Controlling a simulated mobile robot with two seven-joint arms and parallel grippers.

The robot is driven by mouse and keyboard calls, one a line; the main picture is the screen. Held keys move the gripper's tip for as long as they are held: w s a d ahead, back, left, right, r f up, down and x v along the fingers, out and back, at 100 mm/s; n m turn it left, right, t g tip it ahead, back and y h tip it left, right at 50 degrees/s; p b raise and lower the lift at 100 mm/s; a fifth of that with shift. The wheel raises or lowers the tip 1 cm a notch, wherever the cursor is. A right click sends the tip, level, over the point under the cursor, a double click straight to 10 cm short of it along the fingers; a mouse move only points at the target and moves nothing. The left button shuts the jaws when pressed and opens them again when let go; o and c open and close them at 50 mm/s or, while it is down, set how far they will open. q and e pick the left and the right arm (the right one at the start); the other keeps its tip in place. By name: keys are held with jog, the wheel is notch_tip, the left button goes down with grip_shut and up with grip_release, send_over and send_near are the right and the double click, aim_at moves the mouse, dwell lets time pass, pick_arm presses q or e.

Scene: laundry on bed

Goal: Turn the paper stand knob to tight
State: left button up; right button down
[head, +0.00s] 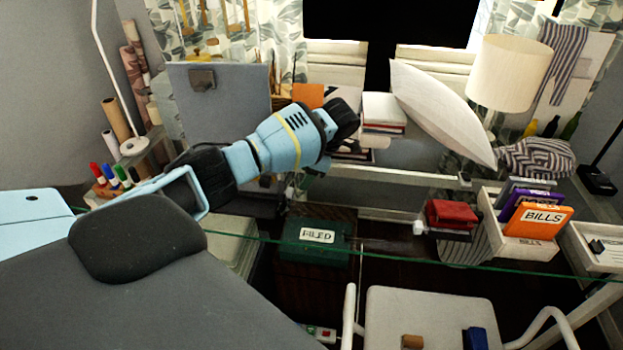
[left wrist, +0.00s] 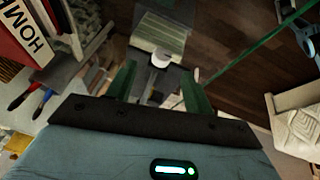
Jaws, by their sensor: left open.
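My left arm reaches across the head view from the left, and its gripper (head: 342,118) is over the back of the desk, its fingertips hard to make out. In the left wrist view the two green fingers of this gripper (left wrist: 159,84) are apart. A small white round knob-like part (left wrist: 160,60) shows between and beyond them, in front of a pale ribbed block (left wrist: 160,35). I cannot tell whether this is the paper stand's knob, nor its setting. A grey board with a dark clip (head: 225,105) stands at the back left, possibly the paper stand. My right gripper is not in view.
A lamp (head: 508,72), a white pillow-like shape (head: 440,112) and stacked books (head: 383,112) crowd the back. A bills tray (head: 516,243) and red box (head: 451,213) are at right. Markers (head: 108,172) stand at left.

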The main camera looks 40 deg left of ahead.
aim_at(293, 190)
pick_arm(q)
jog(key=x, duration=0.5)
jog(key=s+b+x, duration=0.1)
jog(key=x, duration=0.2)
jog(key=shift+a+r, duration=0.1)
jog(key=shift+r, duration=0.05)
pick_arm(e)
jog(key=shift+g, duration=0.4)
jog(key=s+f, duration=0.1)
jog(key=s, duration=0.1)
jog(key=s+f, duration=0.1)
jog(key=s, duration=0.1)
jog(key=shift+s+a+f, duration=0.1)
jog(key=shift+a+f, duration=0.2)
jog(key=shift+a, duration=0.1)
pick_arm(q)
jog(key=shift+w, duration=0.1)
jog(key=c, duration=1)
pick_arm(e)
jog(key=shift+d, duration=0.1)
pick_arm(q)
jog(key=shift+r, duration=0.1)
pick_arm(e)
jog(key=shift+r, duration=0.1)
